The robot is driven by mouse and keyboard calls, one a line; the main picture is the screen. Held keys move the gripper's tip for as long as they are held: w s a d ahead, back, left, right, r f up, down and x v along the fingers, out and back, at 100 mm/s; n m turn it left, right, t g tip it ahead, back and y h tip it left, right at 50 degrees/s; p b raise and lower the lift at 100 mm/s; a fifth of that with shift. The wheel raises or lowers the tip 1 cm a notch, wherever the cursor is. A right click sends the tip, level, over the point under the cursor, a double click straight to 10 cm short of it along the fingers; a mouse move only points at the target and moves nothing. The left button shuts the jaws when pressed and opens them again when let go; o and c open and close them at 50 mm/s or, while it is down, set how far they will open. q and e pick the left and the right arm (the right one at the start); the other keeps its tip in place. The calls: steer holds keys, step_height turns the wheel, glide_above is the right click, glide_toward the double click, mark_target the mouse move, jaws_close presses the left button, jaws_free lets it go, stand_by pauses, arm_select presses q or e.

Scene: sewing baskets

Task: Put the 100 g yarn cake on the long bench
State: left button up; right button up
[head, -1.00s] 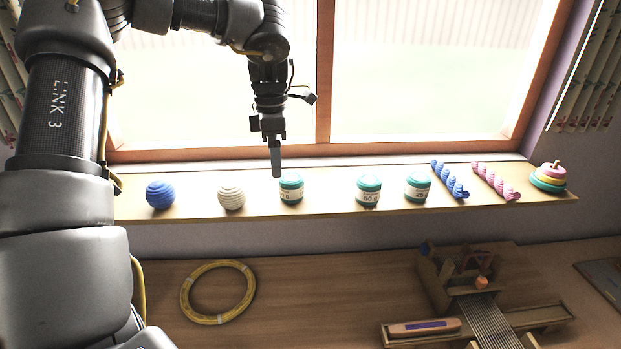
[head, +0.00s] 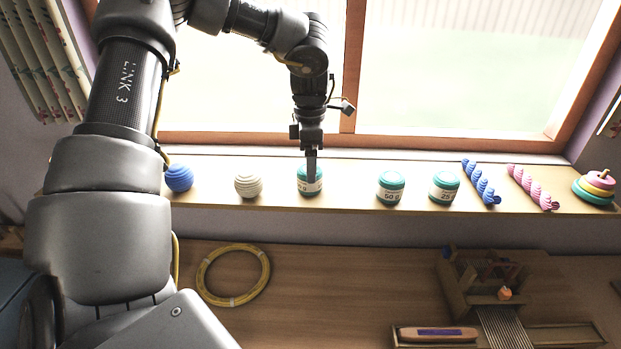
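Three teal yarn cakes with white labels stand on the window shelf (head: 350,203). The left one (head: 310,188) has its label partly covered; only a "g" shows. The middle cake (head: 390,190) reads "50 g" and the right one (head: 443,188) reads "25". My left gripper (head: 312,178) points down in front of or over the left cake, its fingers overlapping it. The fingers are seen edge-on, so whether they are open or touch the cake is unclear. A long wooden surface (head: 330,285), possibly the bench, runs below the shelf. My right gripper is out of view.
Beside the cakes on the shelf are a blue ball (head: 179,178), a cream ball (head: 248,186), blue (head: 480,182) and pink (head: 532,186) twisted skeins and a stacked ring toy (head: 595,187). A yellow hoop (head: 233,275) and a small loom (head: 490,290) lie below. Bare wood lies between them.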

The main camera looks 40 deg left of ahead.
arm_select(q)
steer(key=f+p, duration=0.2)
steer(key=f, duration=0.2)
steer(key=shift+s+p, duration=0.3)
steer(key=shift+p, duration=0.1)
steer(key=shift+w+f, duration=0.1)
steer(key=shift+f, duration=0.45)
steer(key=shift+r, duration=0.1)
steer(key=shift+d, duration=0.1)
steer(key=shift+c, duration=1.4)
steer(key=c, duration=0.9)
steer(key=shift+o, duration=0.2)
steer(key=shift+r, duration=0.25)
step_height(320, 180, up, 9)
steer(key=b, duration=0.3)
steer(key=shift+f, duration=0.15)
steer(key=shift+r, duration=0.4)
